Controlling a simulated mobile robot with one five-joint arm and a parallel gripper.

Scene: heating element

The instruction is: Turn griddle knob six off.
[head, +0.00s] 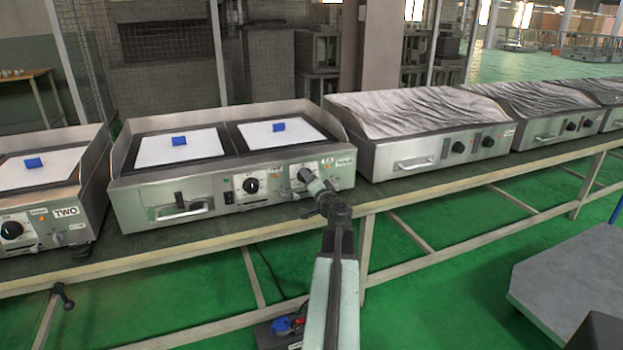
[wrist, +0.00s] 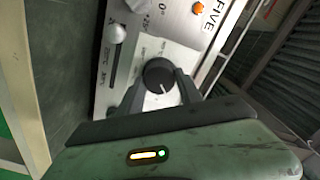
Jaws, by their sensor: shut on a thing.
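A round black knob (wrist: 158,75) with a white pointer line sits on a metal control panel (wrist: 185,35) in the wrist view. My gripper (wrist: 159,84) has a finger on either side of this knob and is shut on it. The pointer line runs toward the lower right of the picture. A label reading FIVE (wrist: 213,16) is on the panel beside an orange lamp (wrist: 198,8). I see no label reading six.
Another black knob (head: 250,185) is on the same griddle, left of my gripper. A griddle marked TWO (head: 40,190) stands at left and a covered griddle (head: 415,115) at right. The bench edge (head: 430,195) runs below. A grey cart (head: 575,275) stands at right.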

